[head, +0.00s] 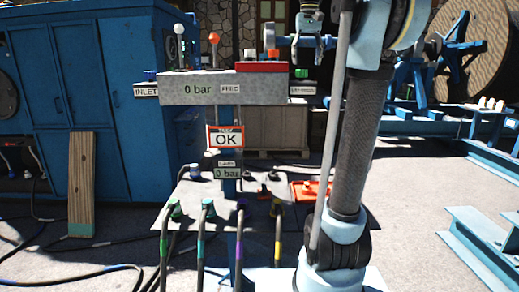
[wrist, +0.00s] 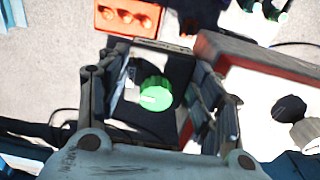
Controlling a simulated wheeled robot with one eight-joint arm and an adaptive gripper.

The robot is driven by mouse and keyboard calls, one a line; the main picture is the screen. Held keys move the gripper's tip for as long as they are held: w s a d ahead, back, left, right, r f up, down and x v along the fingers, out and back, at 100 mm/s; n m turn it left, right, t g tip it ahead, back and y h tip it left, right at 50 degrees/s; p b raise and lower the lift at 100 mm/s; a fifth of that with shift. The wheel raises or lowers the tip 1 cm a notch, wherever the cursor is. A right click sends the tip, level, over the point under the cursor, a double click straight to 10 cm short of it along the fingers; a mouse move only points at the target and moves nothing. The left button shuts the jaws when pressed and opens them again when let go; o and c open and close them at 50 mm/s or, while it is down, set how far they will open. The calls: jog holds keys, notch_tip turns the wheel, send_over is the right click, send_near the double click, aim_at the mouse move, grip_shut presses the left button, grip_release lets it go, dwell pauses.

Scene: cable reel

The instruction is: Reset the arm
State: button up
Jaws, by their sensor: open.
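My gripper (head: 304,42) is at the top of the head view, at the end of my raised arm. In the wrist view my gripper (wrist: 162,72) has its two fingers spread well apart with nothing held between them. A green knob (wrist: 155,93) shows in the gap between the fingers, on a dark block below. The same green knob (head: 301,73) is at the right end of the grey panel in the head view, below my gripper and apart from it.
The grey panel (head: 190,98) reads 0 bar, with an OK sign (head: 226,137) below. An orange tray (head: 310,190) lies behind several hoses. A blue cabinet (head: 95,80) stands left, a large cable reel (head: 480,50) right. A blue beam (head: 485,240) lies right; paving before it is clear.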

jog(key=s+f, duration=0.9)
jog(key=f, duration=0.7)
jog(key=s+d+f+t, duration=0.1)
jog(key=s+f, duration=0.9)
jog(key=f, duration=0.6)
jog(key=s+f, duration=0.9)
jog(key=f, duration=0.7)
jog(key=shift+s+d+t, duration=0.2)
jog(key=shift+s+t, duration=0.1)
jog(key=shift+s, duration=0.1)
jog(key=shift+w+f, duration=0.15)
jog(key=shift+w, duration=0.35)
